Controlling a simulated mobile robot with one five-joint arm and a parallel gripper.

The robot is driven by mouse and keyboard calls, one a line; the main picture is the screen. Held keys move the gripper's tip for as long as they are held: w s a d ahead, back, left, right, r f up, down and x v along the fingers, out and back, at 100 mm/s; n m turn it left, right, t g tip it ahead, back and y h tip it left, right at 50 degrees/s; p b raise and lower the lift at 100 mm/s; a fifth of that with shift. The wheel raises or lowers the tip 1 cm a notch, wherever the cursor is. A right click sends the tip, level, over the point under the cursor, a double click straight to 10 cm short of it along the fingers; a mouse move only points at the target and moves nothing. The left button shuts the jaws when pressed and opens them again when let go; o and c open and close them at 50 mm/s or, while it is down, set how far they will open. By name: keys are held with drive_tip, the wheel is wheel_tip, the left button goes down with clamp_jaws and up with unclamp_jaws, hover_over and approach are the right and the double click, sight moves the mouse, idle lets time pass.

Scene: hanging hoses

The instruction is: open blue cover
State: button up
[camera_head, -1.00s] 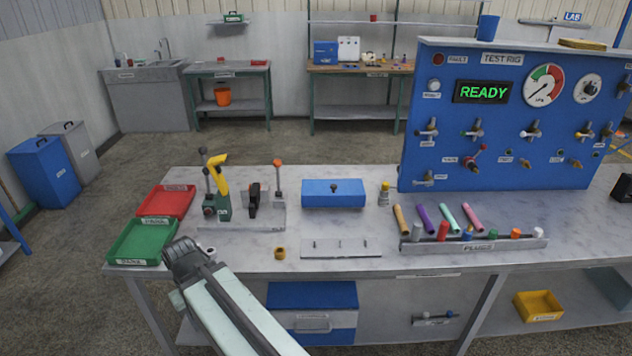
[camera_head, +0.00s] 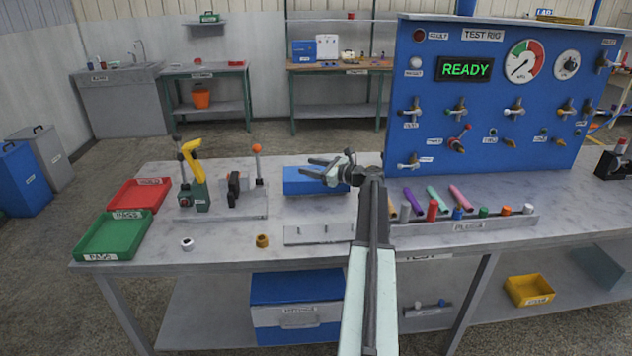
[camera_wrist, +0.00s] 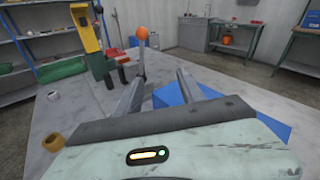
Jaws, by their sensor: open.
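The blue cover (camera_head: 302,187) is a blue box-shaped piece on the grey bench, behind a low white plate. My gripper (camera_head: 313,168) is in front of it and over it in the head view, fingers apart and pointing left, nothing between them. The gripper hides the cover's right part, and its top knob cannot be made out. In the wrist view my gripper (camera_wrist: 161,76) is open, with blue surface of the cover (camera_wrist: 177,94) beside and below the right finger. I cannot tell whether a finger touches it.
A yellow-handled clamp fixture (camera_head: 193,165) and an orange-tipped lever (camera_head: 257,150) stand left of the cover. Red (camera_head: 140,195) and green (camera_head: 108,235) trays lie further left. The blue test rig panel (camera_head: 490,100) reads READY. Coloured tubes and a plug rack (camera_head: 465,223) lie at right.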

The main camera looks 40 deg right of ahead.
drive_tip(key=s+d+r+m+t+h, duration=0.2)
drive_tip(key=s+d+m, duration=0.2)
drive_tip(key=d, duration=0.4)
drive_tip(key=shift+n, duration=0.3)
drive_tip(key=f+b, duration=0.9)
drive_tip(key=shift+w+a+f, duration=0.1)
drive_tip(key=shift+w+a, duration=0.05)
drive_tip(key=shift+a, duration=0.1)
drive_tip(key=w, duration=0.2)
drive_tip(key=w+r, duration=0.1)
drive_tip(key=w, duration=0.4)
drive_tip(key=shift+w+a+r+p, duration=0.15)
drive_tip(key=shift+w+a+p, duration=0.15)
drive_tip(key=shift+p, duration=0.1)
clamp_jaws()
drive_tip(key=shift+s, duration=0.1)
